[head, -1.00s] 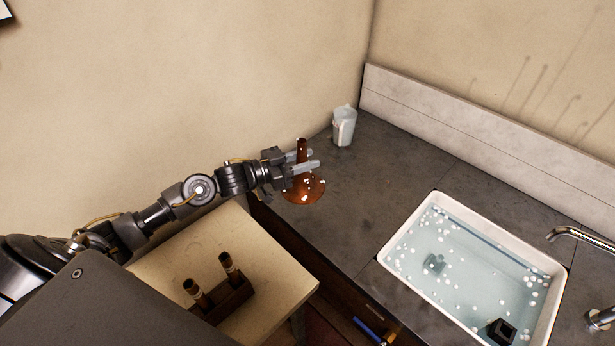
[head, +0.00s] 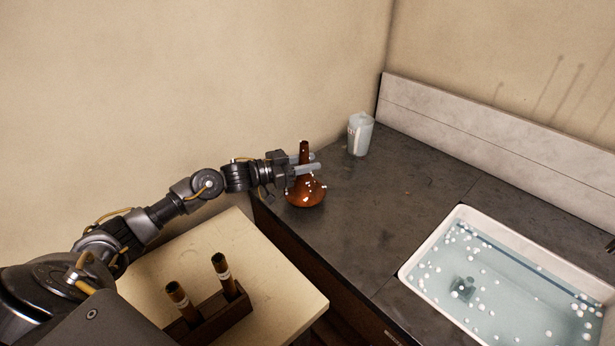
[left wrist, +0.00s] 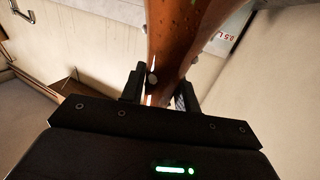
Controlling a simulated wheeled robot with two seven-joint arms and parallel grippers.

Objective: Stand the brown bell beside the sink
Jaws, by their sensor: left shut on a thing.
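The brown bell (head: 305,192) is a glossy copper-brown flared piece with a narrow neck at the top and white specks on it. My left gripper (head: 304,165) is shut on its neck and holds it upright, wide end down, over the left end of the dark counter. I cannot tell whether its rim touches the counter. The left wrist view also shows the bell (left wrist: 180,40) between the fingers (left wrist: 160,92). The sink (head: 428,245) is a white basin of water with white bubbles, set in the counter to the right.
A white jug (head: 360,134) stands at the back of the counter by the wall. A pale side table (head: 275,265) holds a wooden rack (head: 222,316) with two brown cylinders. The dark counter (head: 380,210) between bell and sink is clear.

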